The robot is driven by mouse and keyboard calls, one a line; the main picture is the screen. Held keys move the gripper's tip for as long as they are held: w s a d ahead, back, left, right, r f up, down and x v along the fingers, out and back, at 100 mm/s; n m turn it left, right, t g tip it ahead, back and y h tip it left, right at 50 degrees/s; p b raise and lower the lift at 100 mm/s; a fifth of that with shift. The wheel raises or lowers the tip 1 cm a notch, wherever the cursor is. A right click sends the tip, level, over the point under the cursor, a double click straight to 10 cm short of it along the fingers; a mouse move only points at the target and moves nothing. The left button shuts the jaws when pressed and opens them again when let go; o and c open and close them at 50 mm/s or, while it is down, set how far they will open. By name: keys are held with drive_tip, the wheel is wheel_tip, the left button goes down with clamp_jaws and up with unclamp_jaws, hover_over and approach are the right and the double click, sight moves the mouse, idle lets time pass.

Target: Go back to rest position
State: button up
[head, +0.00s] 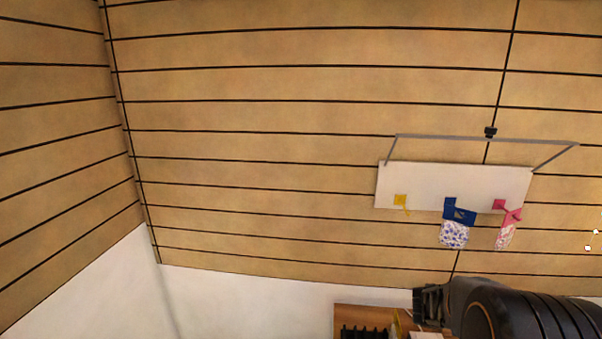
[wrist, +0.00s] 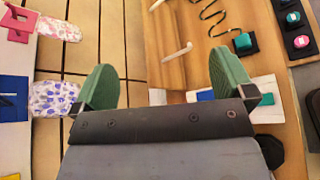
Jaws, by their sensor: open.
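My gripper (head: 428,303) shows at the bottom right of the head view, at the end of my dark arm, in front of a wooden board. In the wrist view my gripper (wrist: 160,78) has its two green finger pads wide apart. Nothing is held between them. The gripper tips in the head view are small and partly dark, so their detail is hard to make out.
A white panel (head: 420,185) hangs from a grey frame, with yellow, blue and pink holders; two patterned pieces (head: 454,235) hang below. The wooden board (head: 345,315) carries black parts; the wrist view shows its pegs (wrist: 178,53), curly wire and round buttons. The left side is clear.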

drive_tip(key=s+a+m+g+y+p, duration=0.1)
drive_tip(key=s+a+m+y, duration=0.35)
drive_tip(key=a, duration=0.35)
drive_tip(key=s+a+m+g+y+p, duration=0.1)
drive_tip(key=s+a+m+y, duration=0.3)
drive_tip(key=a+m, duration=0.25)
drive_tip(key=s+a+r+t+y+p, duration=0.1)
drive_tip(key=a+r+y, duration=0.4)
drive_tip(key=a, duration=0.7)
drive_tip(key=shift+s+a+r+m+t, duration=0.15)
drive_tip(key=shift+s+r+m+t, duration=0.15)
drive_tip(key=shift+s+r+t, duration=0.65)
drive_tip(key=shift+w+f+t, duration=0.15)
drive_tip(key=shift+f+t, duration=0.1)
drive_tip(key=shift+f, duration=0.1)
